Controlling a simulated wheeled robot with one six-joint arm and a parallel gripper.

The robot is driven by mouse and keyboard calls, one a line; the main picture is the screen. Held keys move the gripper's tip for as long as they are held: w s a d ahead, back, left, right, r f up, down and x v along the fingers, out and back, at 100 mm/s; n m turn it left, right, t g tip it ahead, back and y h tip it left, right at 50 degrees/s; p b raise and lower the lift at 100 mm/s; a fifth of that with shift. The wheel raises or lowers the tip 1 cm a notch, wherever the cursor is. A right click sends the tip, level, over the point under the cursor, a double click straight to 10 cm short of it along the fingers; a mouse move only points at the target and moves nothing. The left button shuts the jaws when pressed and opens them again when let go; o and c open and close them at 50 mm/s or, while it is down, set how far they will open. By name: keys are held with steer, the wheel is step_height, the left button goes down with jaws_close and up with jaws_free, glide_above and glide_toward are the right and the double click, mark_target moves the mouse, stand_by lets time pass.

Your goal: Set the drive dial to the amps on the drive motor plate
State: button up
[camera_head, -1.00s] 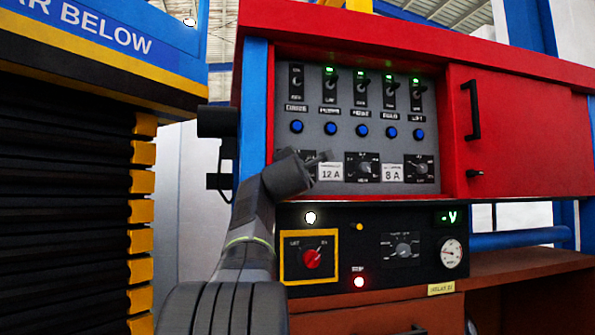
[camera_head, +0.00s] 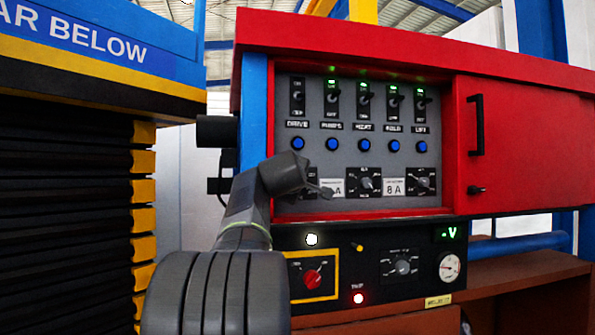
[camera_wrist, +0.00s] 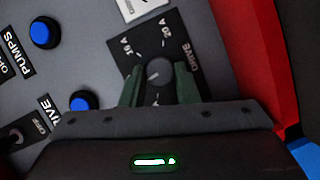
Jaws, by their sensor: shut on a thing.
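The drive dial (camera_wrist: 159,71) is a round dark knob on a black plate marked DRIVE in the wrist view. The marks 16 A and 20 A show above it; its lower part and other marks are hidden or unclear. My gripper (camera_wrist: 158,86) has its two green fingers on either side of the knob, shut on it. In the head view my gripper (camera_head: 322,190) is at the panel's lower left and hides the dial. A white plate (camera_head: 337,187) beside it is partly covered, with only "A" readable; its small top line is unreadable.
Another white plate (camera_head: 393,188) reads 8 A. Two more dials (camera_head: 369,181) (camera_head: 422,182) sit to the right. The drive switch (camera_head: 297,96) has no green light; the other switches have green lights.

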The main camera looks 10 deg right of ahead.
steer(key=shift+r+m+p, duration=0.2)
steer(key=shift+m+p, duration=0.5)
steer(key=shift+p, duration=0.3)
steer(key=shift+f+g+y, duration=0.15)
steer(key=shift+g+y, duration=0.15)
steer(key=o, duration=1)
steer(key=b+v, duration=0.1)
steer(key=v, duration=1.3)
steer(key=shift+b, duration=0.3)
steer(key=shift+w+d, duration=0.1)
